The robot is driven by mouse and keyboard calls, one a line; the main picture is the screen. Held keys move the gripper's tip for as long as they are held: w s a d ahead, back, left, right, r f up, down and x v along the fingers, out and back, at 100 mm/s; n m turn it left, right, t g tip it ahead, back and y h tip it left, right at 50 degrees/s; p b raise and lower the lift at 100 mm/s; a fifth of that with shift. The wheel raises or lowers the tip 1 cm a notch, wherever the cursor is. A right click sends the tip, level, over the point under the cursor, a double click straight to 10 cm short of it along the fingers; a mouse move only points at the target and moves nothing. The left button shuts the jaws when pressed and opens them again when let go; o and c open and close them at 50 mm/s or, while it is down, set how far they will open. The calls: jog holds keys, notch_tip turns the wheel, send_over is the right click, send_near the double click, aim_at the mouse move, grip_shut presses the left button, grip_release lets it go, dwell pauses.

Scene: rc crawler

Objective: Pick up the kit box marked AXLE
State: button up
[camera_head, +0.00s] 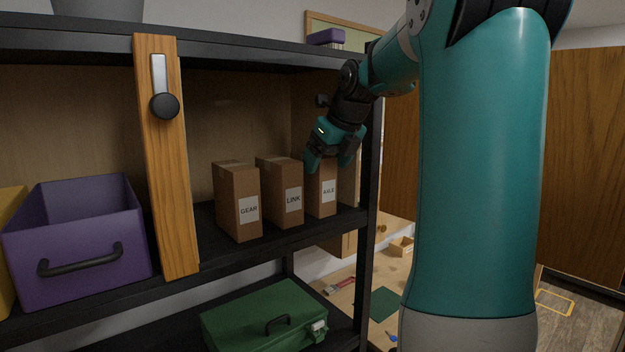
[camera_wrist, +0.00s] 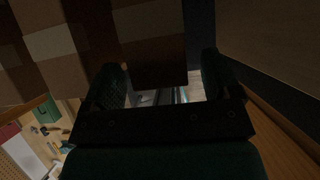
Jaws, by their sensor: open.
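The AXLE kit box (camera_head: 321,190) is a brown carton with a white label, upright on the middle shelf, rightmost of three marked boxes. My gripper (camera_head: 329,162) is at the top of this box, its fingers pointing down and hiding part of the box top. In the wrist view, my gripper (camera_wrist: 164,80) is open with one finger on each side of a brown box (camera_wrist: 158,72) that carries a pale label. That box seems to be the AXLE box. I cannot tell whether the fingers touch it.
The LINK box (camera_head: 286,180) stands close left of AXLE, with the GEAR box (camera_head: 238,215) further left. A black shelf post (camera_head: 368,200) is close on the right. A wooden sliding panel (camera_head: 165,190) and purple bin (camera_head: 80,270) are left. A green case (camera_head: 262,305) lies below.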

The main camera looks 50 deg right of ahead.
jog(key=w+p, duration=0.1)
jog(key=w, duration=0.1)
jog(key=w+d+p, duration=0.1)
jog(key=w, duration=0.1)
jog(key=shift+w+r, duration=0.1)
jog(key=shift+w, duration=0.05)
jog(key=shift+w+f, duration=0.2)
jog(key=shift+f, duration=0.45)
jog(key=c, duration=1.1)
jog(key=shift+r+p, duration=0.25)
jog(key=shift+p, duration=0.15)
jog(key=shift+r+p, duration=0.55)
jog(key=shift+p, duration=0.15)
